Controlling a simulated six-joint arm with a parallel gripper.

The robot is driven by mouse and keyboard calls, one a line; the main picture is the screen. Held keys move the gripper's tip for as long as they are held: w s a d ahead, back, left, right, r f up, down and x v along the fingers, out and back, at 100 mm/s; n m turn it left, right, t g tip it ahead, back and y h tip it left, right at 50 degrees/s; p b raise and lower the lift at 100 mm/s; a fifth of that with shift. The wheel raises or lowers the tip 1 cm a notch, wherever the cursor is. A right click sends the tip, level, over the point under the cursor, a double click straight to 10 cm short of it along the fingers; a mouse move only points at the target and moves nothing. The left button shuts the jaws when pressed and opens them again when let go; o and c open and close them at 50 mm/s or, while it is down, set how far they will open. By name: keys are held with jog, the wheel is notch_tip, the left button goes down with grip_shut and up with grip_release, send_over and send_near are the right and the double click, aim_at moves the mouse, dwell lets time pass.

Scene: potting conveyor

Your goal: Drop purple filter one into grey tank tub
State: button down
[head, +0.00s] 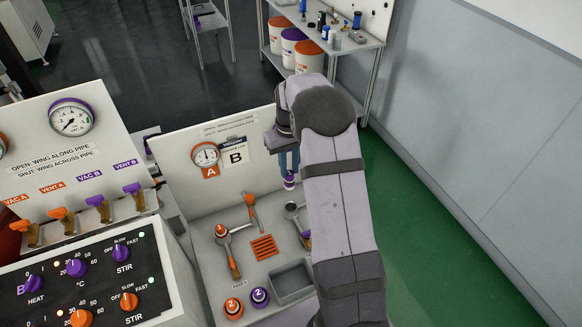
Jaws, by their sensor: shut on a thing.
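My gripper (289,163) hangs over the bench near its back panel, with its blue fingers pointing down. It is shut on a small purple and white piece, which looks like the purple filter (289,182); any number on it is too small to read. A grey rectangular tub (292,282), likely the grey tank tub, is set in the bench nearer the front, below the gripper in the picture. The filter is apart from the tub. My arm covers the bench area right of the tub.
An orange cap marked 2 (233,307) and a purple cap marked 2 (260,297) stand left of the tub. An orange slotted grate (264,247) and metal tools with orange handles (234,268) lie behind them. A control box (90,275) borders the left.

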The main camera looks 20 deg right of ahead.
notch_tip(320, 180, up, 8)
jog(key=w+a+b, duration=0.1)
jog(key=w+a, duration=0.1)
jog(key=s+a+r+n+b, duration=0.1)
jog(key=s+a+r, duration=0.15)
jog(key=s, duration=0.35)
jog(key=s+a+f, duration=0.1)
jog(key=s+f, duration=0.3)
jog(key=s, duration=0.3)
jog(key=s+a+f+b, duration=0.1)
jog(key=s+a+f, duration=0.15)
jog(key=s, duration=0.45)
jog(key=s+a+f, duration=0.1)
jog(key=s+f, duration=0.3)
jog(key=s, duration=0.3)
notch_tip(320, 180, down, 7)
jog(key=w+m+b, duration=0.1)
jog(key=b, duration=0.5)
jog(key=shift+d+r, duration=0.2)
jog(key=shift+d, duration=0.1)
jog(key=c, duration=1.5)
grip_release()
